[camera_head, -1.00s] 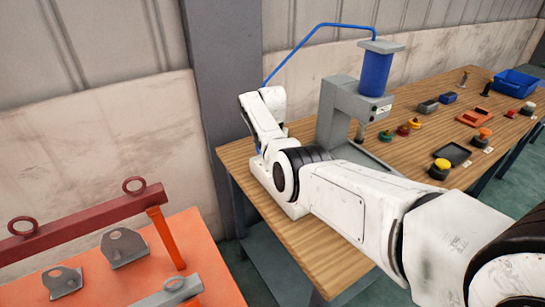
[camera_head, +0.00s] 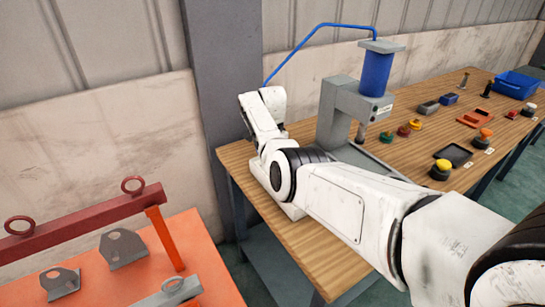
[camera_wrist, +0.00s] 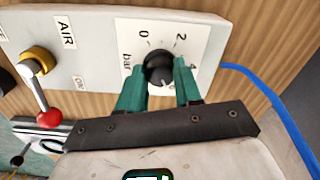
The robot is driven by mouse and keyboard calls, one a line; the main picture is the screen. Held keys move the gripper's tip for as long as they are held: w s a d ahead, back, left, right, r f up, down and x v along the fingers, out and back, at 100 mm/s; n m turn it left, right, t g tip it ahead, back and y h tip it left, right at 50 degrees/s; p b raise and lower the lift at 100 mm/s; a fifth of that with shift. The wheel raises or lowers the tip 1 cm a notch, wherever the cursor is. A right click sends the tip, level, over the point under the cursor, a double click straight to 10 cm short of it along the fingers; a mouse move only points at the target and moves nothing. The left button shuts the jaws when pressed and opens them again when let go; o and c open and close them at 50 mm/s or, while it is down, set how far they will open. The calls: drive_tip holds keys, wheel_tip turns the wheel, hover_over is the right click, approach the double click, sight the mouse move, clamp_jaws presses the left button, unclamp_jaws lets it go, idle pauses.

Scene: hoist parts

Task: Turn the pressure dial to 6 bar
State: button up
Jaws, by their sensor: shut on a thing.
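The pressure dial (camera_wrist: 158,66) is a round black knob on a white plate (camera_wrist: 202,36) marked "bar", with 0, 2 and 4 readable. The lower part of the scale is hidden by my fingers. A small pale mark shows at the knob's lower right edge, but I cannot tell exactly what value it points to. My gripper (camera_wrist: 160,92) has teal fingers, one on each side of the knob, shut on it. In the head view the dial and fingertips are hidden behind my white arm.
An AIR valve (camera_wrist: 37,62) with a yellow hub and red-balled lever sits left of the dial. A blue hose (camera_wrist: 276,92) runs on the right. The grey press with its blue cylinder (camera_head: 376,72) stands on the wooden bench (camera_head: 247,183). An orange table (camera_head: 207,257) holds lifting parts.

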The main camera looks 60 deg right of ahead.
drive_tip(key=shift+r, duration=0.1)
drive_tip(key=o, duration=1)
drive_tip(key=shift+o, duration=0.2)
wheel_tip(320, 180, up, 11)
drive_tip(key=b, duration=0.1)
idle(0.4)
